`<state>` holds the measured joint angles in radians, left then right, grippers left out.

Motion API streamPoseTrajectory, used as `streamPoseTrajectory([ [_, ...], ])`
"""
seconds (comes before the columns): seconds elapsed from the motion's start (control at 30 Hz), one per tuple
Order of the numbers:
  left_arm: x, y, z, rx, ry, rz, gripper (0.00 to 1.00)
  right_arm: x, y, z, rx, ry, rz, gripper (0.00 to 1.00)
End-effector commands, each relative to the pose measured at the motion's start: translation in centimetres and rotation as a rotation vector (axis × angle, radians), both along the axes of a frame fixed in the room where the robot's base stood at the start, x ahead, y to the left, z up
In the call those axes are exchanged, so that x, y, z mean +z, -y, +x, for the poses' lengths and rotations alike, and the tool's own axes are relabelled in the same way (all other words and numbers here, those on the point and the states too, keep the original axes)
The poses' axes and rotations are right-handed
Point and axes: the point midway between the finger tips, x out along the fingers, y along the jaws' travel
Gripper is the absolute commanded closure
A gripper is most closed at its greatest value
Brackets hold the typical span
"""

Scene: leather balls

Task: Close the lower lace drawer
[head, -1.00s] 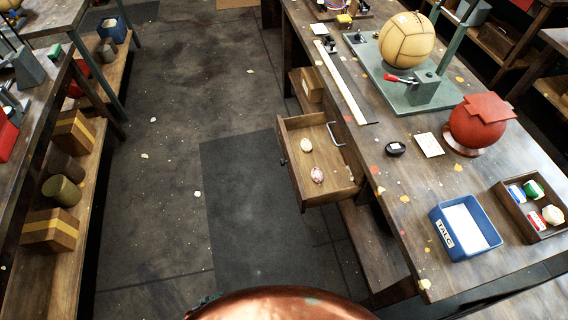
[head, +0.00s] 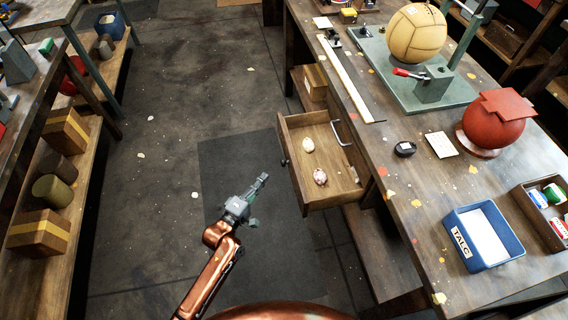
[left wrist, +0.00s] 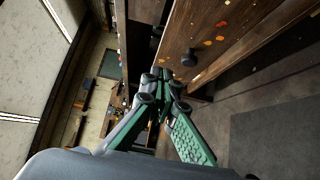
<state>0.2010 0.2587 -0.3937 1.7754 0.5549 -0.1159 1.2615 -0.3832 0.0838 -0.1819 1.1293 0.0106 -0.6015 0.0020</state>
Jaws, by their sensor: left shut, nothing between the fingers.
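A wooden drawer (head: 308,121) stands pulled out from the left side of the workbench in the head view, with a dark knob (head: 284,162) on its front. A pale lace bundle and a pinkish one (head: 320,177) lie inside it. My left gripper (head: 264,177) is shut and empty, over the floor just left of the drawer front, with a visible gap in the picture. In the left wrist view, its green-and-black fingers (left wrist: 165,83) point toward wooden panels with a dark knob (left wrist: 189,58). My right gripper is not in view.
The workbench holds a talc box (head: 461,239), a red ball (head: 490,127) and a tan ball (head: 417,33) on a green stand. A metal handle (head: 340,134) shows at the bench side above the drawer. The aisle floor (head: 180,110) is clear; a shelf with blocks stands left.

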Motion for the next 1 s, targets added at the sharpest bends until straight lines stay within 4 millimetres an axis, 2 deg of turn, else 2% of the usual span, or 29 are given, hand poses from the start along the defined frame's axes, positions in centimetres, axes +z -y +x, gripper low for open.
streamPoseTrajectory([
  [0.2,-0.4,2.3,4.0,0.0,-0.001,0.001,1.0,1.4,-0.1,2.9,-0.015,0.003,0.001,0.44],
  [0.4,-0.5,4.2,6.8,0.001,-0.003,-0.001,1.0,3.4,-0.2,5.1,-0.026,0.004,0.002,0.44],
  [0.5,-0.5,5.8,7.0,0.001,-0.004,0.0,1.0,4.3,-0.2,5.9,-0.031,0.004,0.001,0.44],
  [0.63,-0.4,6.8,7.3,0.002,-0.002,0.002,1.0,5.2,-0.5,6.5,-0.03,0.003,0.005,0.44],
  [1.0,-0.1,7.5,7.5,0.002,-0.001,0.005,1.0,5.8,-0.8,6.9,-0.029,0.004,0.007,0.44],
])
